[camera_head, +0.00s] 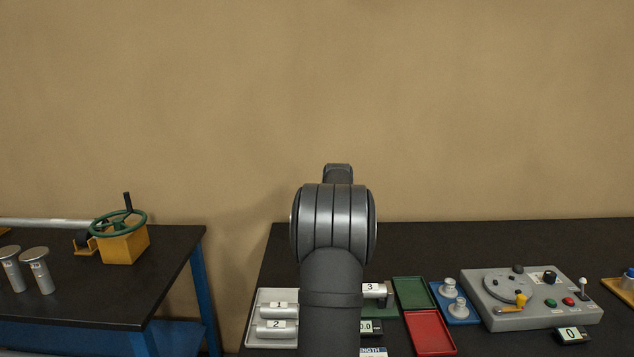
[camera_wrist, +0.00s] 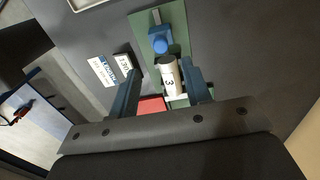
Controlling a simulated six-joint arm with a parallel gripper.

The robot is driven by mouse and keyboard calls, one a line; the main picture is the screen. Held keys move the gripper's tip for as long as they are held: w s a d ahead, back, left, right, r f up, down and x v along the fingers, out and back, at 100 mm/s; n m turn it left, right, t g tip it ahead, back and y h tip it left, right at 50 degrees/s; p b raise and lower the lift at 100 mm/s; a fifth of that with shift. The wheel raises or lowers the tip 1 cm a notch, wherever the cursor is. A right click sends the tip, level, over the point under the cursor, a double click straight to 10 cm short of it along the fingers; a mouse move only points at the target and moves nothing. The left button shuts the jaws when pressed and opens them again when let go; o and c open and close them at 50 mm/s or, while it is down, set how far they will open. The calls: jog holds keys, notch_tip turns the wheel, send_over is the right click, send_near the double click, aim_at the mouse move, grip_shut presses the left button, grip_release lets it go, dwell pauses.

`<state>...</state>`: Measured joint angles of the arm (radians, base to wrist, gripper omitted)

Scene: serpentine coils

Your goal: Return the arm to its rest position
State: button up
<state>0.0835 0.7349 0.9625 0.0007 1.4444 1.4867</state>
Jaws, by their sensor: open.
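My arm (camera_head: 335,225) rises in the middle of the head view and hides my gripper there. In the wrist view my gripper (camera_wrist: 161,68) is open, with one blue-grey finger at each side of the picture's middle. A white cylinder marked 3 (camera_wrist: 169,76) appears between the fingers, with visible gaps to both. It lies at a green fixture plate (camera_wrist: 176,20) with a blue knob (camera_wrist: 158,43). I cannot tell how far the fingers are above it. In the head view cylinder 3 (camera_head: 373,290) shows just right of my arm, partly hidden.
A grey tray (camera_head: 252,341) holds cylinders 1 (camera_head: 279,310) and 2 (camera_head: 275,327). Right of my arm are a green tray (camera_head: 413,293), a red tray (camera_head: 430,332), a blue tray (camera_head: 470,318) and a grey control box (camera_head: 535,312). A left table carries a green handwheel (camera_head: 118,223). Space above the tables is clear.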

notch_tip(320, 180, down, 9)
jog(key=shift+d+f, duration=0.1)
jog(key=shift+d, duration=0.1)
dwell(0.4)
notch_tip(320, 180, up, 17)
notch_tip(320, 180, down, 18)
jog(key=shift+r, duration=0.25)
jog(key=d+r, duration=0.3)
jog(key=r, duration=1.5)
jog(key=s+a+r+t+h, duration=0.2)
jog(key=s+a+t, duration=0.2)
jog(key=s, duration=0.4)
jog(key=shift+s+a+r, duration=0.15)
jog(key=shift+r, duration=0.05)
